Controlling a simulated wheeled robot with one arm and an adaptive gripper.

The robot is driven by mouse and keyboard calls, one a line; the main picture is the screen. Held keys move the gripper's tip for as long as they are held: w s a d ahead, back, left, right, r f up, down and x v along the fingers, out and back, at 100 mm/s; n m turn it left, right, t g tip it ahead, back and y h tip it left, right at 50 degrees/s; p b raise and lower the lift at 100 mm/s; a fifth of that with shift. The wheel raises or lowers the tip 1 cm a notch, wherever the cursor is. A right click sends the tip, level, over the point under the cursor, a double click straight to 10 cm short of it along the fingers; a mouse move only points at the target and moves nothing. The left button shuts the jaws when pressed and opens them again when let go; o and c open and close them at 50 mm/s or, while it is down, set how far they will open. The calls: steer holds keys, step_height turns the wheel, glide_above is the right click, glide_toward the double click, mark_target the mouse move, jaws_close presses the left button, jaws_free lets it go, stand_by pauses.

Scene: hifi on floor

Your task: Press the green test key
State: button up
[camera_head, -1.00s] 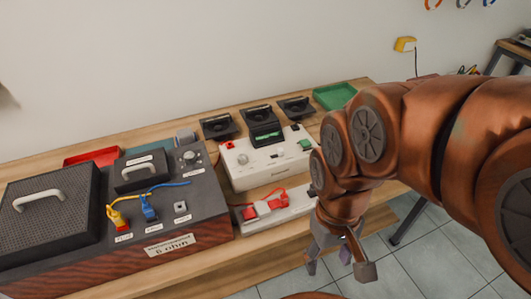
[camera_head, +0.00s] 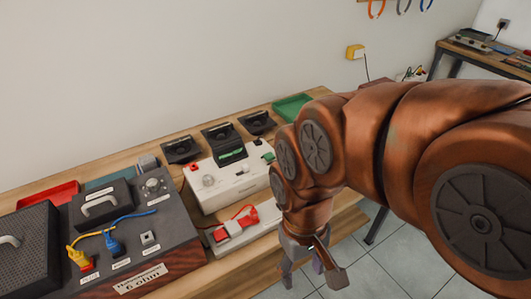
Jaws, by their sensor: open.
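A white box (camera_head: 228,178) stands on the wooden bench with a grey knob on its top left. A small green key (camera_head: 268,157) sits at the right end of its top, just left of my arm. My gripper (camera_head: 312,272) is open and empty. It hangs in front of the bench's front edge, lower right of the green key and well apart from it. Part of the box's right end is close to my arm in the picture.
A white strip with red plugs (camera_head: 236,226) lies in front of the box. Black meters (camera_head: 222,137) stand behind it, one with a green display. A dark resistor unit (camera_head: 133,235) fills the left. A green tray (camera_head: 291,106) lies at the back right.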

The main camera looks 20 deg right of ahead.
jaws_close()
stand_by(1.4)
